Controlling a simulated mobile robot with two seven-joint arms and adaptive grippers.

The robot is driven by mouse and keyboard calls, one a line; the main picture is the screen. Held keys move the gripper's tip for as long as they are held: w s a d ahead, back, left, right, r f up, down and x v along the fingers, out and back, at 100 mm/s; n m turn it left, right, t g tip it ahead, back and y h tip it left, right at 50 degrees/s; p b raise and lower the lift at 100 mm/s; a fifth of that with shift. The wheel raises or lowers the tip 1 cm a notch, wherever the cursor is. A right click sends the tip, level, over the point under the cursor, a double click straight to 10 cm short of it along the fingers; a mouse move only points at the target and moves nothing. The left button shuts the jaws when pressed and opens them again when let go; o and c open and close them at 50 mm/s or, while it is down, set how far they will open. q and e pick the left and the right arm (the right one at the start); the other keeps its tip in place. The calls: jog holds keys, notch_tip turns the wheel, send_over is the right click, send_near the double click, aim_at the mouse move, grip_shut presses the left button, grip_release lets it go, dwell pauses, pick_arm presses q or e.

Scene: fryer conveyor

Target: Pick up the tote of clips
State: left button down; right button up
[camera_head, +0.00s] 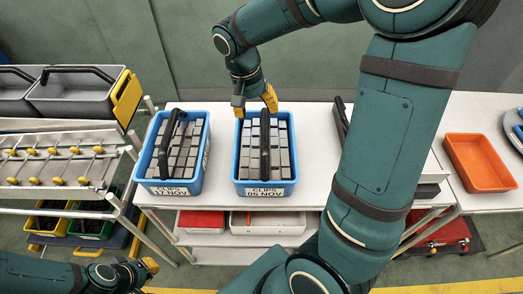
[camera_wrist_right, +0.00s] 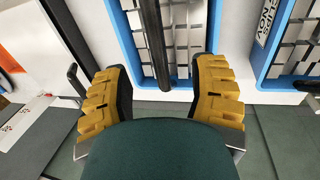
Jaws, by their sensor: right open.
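Two blue totes of grey clips stand side by side on a white table, each with a black bar handle across it. The left tote (camera_head: 147,186) is labelled CLIPS, with what looks like 17 NOV. The right tote (camera_head: 239,187) is also labelled CLIPS; its date is hard to read. My right gripper (camera_head: 254,108) is open and empty, above the far end of the right tote. In the right wrist view, a black handle (camera_wrist_right: 155,45) runs between the spread yellow fingers (camera_wrist_right: 160,72), not gripped. My left gripper (camera_head: 140,270) is low at the left, its fingers unclear.
An orange tray (camera_head: 480,162) lies at the right. A rack with grey bins (camera_head: 75,97) stands at the left. A red box (camera_head: 201,221) and a white box (camera_head: 267,223) are on the lower shelf.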

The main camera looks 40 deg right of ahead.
aim_at(264, 128)
jog(key=f, duration=0.3)
jog(key=d+f, duration=0.1)
jog(key=f, duration=0.1)
jog(key=shift+s+f+b, duration=0.1)
jog(key=shift+s+b, duration=0.25)
jog(key=shift+s+f, duration=0.15)
jog(key=shift+f, duration=0.3)
jog(key=f, duration=0.2)
jog(key=d+f+b, duration=0.1)
jog(key=f, duration=0.1)
jog(key=shift+s+d+f, duration=0.15)
grip_shut()
